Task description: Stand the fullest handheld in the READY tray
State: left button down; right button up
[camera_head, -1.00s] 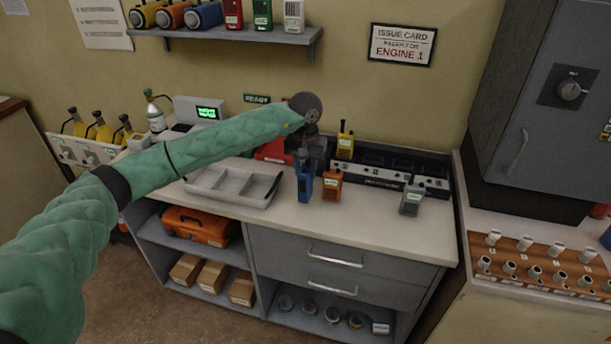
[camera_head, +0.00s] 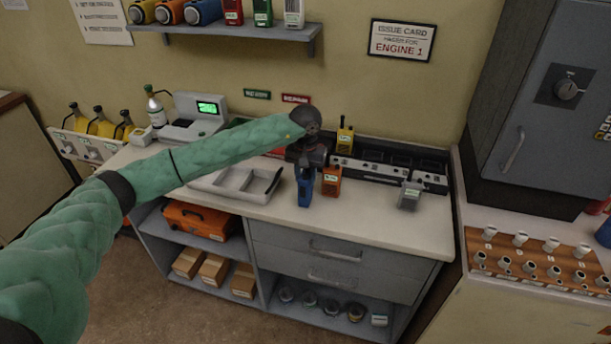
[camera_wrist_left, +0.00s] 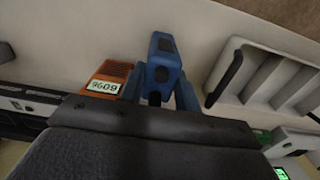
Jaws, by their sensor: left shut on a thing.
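My left gripper (camera_head: 307,168) points down over the counter and is shut on the blue handheld (camera_head: 305,191). In the left wrist view the blue handheld (camera_wrist_left: 163,62) sits between the gripper's fingers (camera_wrist_left: 160,92). An orange handheld (camera_head: 331,180) stands close beside it; it also shows in the left wrist view (camera_wrist_left: 108,76) with a number label. A yellow handheld (camera_head: 345,139) stands at the charger rack, and a grey handheld (camera_head: 410,195) stands on the counter to the right. The green READY sign (camera_head: 257,95) is on the wall; my arm largely hides the tray area below. Charge readings are illegible. My right gripper is out of view.
A light divided tray (camera_head: 252,193) lies left of the gripper. The black charger rack (camera_head: 385,168) runs along the back right. A device with a green screen (camera_head: 207,108) stands at the back left. The counter's front right (camera_head: 370,220) is clear.

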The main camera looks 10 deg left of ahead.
pick_arm(q)
jog(key=c, duration=1)
grip_release()
